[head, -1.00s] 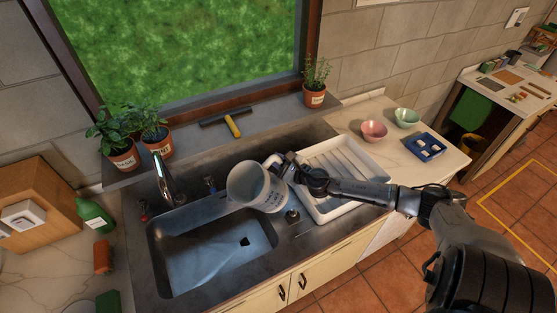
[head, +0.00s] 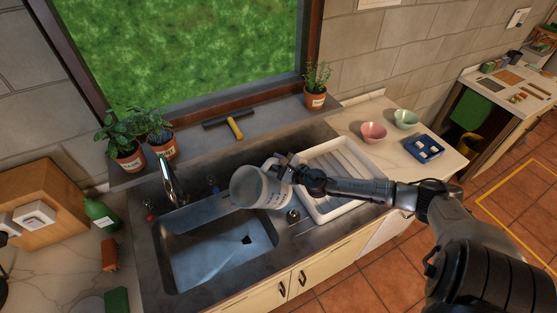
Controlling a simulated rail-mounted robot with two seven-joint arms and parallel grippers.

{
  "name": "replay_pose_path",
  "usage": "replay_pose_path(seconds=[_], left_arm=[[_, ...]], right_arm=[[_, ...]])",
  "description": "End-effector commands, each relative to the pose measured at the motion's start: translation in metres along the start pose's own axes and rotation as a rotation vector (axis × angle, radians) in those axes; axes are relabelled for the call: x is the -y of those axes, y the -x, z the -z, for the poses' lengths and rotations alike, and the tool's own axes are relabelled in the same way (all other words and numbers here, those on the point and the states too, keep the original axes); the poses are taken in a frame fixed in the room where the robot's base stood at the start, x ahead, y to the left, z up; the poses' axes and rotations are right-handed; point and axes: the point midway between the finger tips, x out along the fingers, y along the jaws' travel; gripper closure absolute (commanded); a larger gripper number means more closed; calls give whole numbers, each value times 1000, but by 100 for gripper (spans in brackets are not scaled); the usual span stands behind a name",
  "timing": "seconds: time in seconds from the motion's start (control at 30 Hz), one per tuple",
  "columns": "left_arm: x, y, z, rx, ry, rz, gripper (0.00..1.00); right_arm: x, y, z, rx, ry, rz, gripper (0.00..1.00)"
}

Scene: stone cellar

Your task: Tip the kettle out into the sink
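A pale grey kettle (head: 262,188) is held at the right edge of the dark sink (head: 209,256). It is tilted well over, with its open top facing left and toward the camera, over the basin. My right gripper (head: 281,164) is at the kettle's handle, behind its right side, and appears shut on it; the fingertips are partly hidden. No stream of water can be made out. The basin looks bluish, with a dark drain (head: 246,240). My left gripper is not in view.
The tap (head: 170,178) stands at the sink's back left. A white draining tray (head: 345,170) lies under my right forearm. A green bottle (head: 101,214) is left of the sink.

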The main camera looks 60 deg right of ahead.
Motion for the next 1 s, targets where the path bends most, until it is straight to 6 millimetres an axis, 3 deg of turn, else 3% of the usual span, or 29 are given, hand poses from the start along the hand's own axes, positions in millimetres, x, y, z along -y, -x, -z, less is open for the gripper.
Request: replay_pose_path(seconds=[1.0], left_arm=[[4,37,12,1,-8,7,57]], right_arm=[[-2,-2,-22,-39,195,5,100]])
